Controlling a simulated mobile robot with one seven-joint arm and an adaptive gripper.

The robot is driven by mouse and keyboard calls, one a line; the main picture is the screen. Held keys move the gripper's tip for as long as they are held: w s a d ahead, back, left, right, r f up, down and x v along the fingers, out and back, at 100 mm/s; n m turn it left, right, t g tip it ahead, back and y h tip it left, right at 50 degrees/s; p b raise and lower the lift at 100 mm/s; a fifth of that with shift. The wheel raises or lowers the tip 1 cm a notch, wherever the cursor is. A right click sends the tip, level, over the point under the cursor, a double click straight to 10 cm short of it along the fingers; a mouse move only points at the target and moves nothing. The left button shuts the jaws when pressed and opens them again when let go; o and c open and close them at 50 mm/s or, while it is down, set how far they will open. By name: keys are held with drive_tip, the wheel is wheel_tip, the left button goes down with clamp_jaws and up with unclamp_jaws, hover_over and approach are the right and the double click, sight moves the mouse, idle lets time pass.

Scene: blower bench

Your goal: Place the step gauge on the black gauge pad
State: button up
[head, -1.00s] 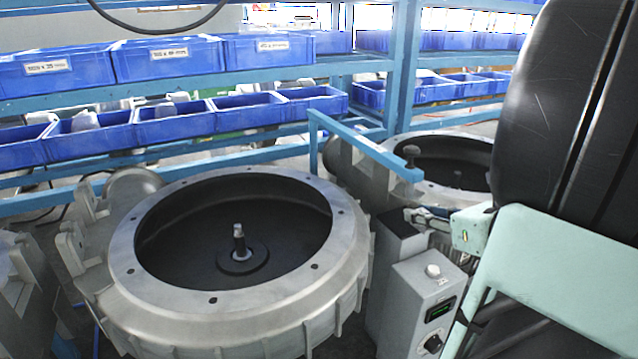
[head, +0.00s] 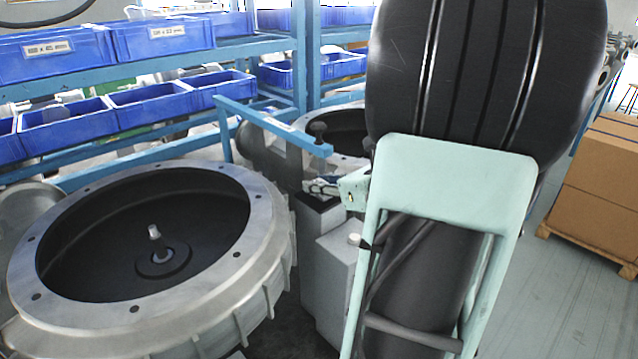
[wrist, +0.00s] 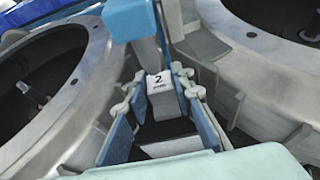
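A pale block marked "2" (wrist: 160,84), which I take for the step gauge, sits between my fingertips in the wrist view. My gripper (wrist: 161,77) looks closed on its sides, though a small gap at the left cannot be ruled out. In the head view my gripper (head: 320,186) points left, just under the end of the blue bar. It is above a grey stand (head: 322,250) with a dark top (head: 318,212). That dark top may be the black gauge pad; my arm hides part of it. The block is too small to make out in the head view.
A large round metal housing (head: 268,215) stands left of the stand, and another (head: 350,158) behind it. The blue bar (head: 265,122) runs close above my gripper. Blue bins (head: 160,108) line the racks behind. Cardboard boxes (head: 605,165) stand at right, with open floor before them.

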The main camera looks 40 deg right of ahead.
drive_tip(key=o, duration=0.3)
drive_tip(key=shift+r+p, duration=0.3)
drive_tip(key=b+v, duration=0.1)
drive_tip(key=v, duration=1.1)
drive_tip(key=shift+f, duration=0.2)
